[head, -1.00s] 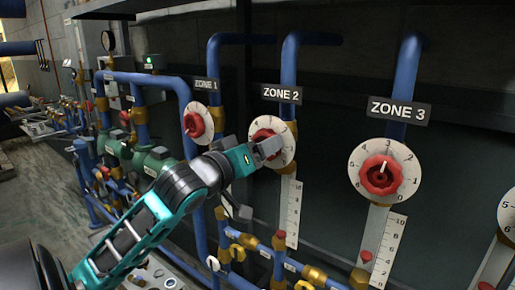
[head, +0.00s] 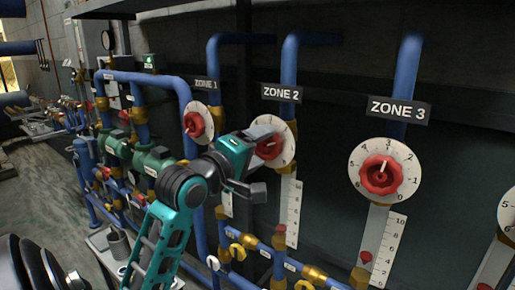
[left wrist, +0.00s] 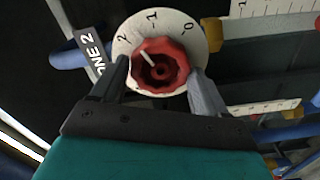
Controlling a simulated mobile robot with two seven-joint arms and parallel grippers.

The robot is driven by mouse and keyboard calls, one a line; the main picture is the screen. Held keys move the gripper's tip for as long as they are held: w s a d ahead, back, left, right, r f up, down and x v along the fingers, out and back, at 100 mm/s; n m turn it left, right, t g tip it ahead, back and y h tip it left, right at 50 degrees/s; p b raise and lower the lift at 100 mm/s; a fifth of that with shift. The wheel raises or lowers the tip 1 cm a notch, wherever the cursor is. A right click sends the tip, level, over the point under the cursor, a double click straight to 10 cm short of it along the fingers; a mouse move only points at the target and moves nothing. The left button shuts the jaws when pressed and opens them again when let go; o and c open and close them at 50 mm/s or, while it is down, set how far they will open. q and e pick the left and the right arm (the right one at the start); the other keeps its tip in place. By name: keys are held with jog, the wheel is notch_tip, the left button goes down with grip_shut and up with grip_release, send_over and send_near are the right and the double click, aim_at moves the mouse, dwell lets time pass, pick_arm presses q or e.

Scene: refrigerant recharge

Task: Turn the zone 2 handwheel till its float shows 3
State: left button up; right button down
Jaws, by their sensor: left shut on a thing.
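The zone 2 handwheel (head: 270,148) is red and sits on a white numbered dial (head: 289,146) under the ZONE 2 sign (head: 282,92). My left gripper (head: 264,143) is shut on the handwheel. In the left wrist view the handwheel (left wrist: 160,68) lies between the two fingers, and its white mark points up-left, near the 2. The zone 2 scale (head: 294,208) hangs below the dial. A red float (head: 281,230) shows low beside it; its exact reading is too small to tell. My right gripper is not in view.
The zone 1 handwheel (head: 194,124) is close on the left. The zone 3 handwheel (head: 381,175) is on the right, with its own scale (head: 390,245).

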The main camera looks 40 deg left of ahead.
pick_arm(q)
jog(key=shift+n, duration=0.3)
jog(key=n, duration=0.4)
jog(key=o, duration=1)
jog(key=shift+w, duration=0.15)
jog(key=shift+o, duration=0.2)
jog(key=shift+f, duration=0.1)
